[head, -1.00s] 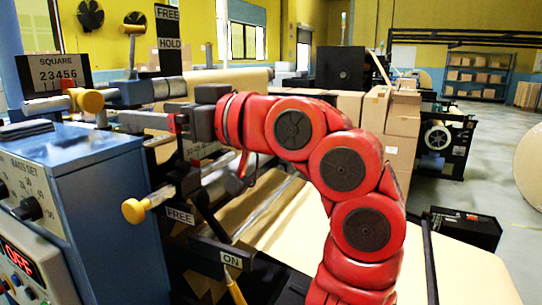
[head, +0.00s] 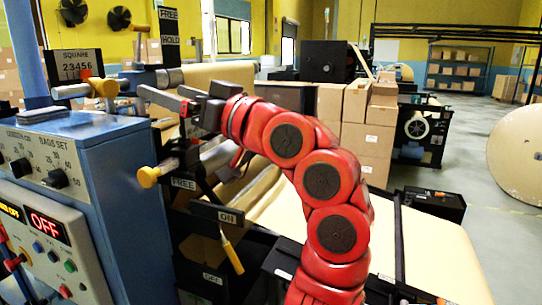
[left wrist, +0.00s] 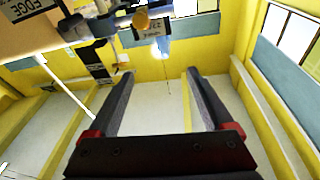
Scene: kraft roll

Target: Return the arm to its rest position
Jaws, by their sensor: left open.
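My red left arm (head: 322,180) rises from the lower middle of the head view and bends over to the left. Its dark gripper (head: 158,103) points left, in front of the machine, above the yellow knob (head: 149,177). In the left wrist view the two dark fingers (left wrist: 162,72) stand wide apart with nothing between them. The gripper is open and empty. Whether it touches the machine bar behind it I cannot tell. My right gripper is not in view.
A blue control cabinet (head: 120,190) with a red "OFF" display (head: 47,229) stands left. A lever with a yellow handle (head: 232,256) hangs below the "ON" label. Stacked cartons (head: 365,135) stand behind the arm. Kraft paper (head: 440,255) slopes to the right.

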